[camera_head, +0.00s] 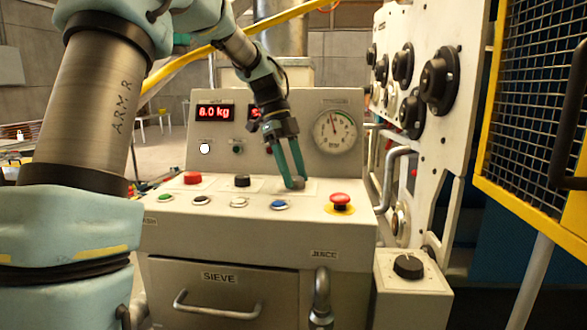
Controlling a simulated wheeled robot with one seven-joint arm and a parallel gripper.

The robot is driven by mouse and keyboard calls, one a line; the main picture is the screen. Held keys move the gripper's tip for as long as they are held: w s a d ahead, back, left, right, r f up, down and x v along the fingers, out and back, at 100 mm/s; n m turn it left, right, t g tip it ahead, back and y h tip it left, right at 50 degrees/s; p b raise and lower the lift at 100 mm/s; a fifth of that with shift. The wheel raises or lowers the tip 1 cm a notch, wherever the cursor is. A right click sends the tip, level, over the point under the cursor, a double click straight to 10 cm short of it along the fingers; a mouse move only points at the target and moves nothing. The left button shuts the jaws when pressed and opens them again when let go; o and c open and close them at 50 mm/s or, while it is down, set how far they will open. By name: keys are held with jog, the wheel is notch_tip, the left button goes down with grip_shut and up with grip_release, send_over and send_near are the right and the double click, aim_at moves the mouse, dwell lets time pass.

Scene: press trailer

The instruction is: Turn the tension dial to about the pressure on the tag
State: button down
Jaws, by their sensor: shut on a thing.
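My gripper (291,178) has teal fingers and points down at the right part of the console's sloped top. It is shut on a small grey knob (297,184) on a pale plate. The fingers hide part of this knob, and no label on it is readable, so I cannot be sure it is the tension dial. The round pressure gauge (334,132) is on the upright panel to the right of my gripper. Its red needle points up and slightly left. I cannot make out a tag with a pressure on it.
A red display (215,112) reads about 8.0 kg; my arm partly covers a second. A red mushroom button (340,202) stands close right of my gripper. Another black knob (242,181) is left of it. A black dial (408,266) tops a side box. A yellow-framed mesh guard (535,100) is at right.

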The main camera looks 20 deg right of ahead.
jog(key=shift+m, duration=0.4)
jog(key=shift+c, duration=1.5)
grip_release()
jog(key=shift+w, duration=0.1)
jog(key=v, duration=1)
jog(key=shift+r, duration=0.35)
jog(key=shift+w+d, duration=0.15)
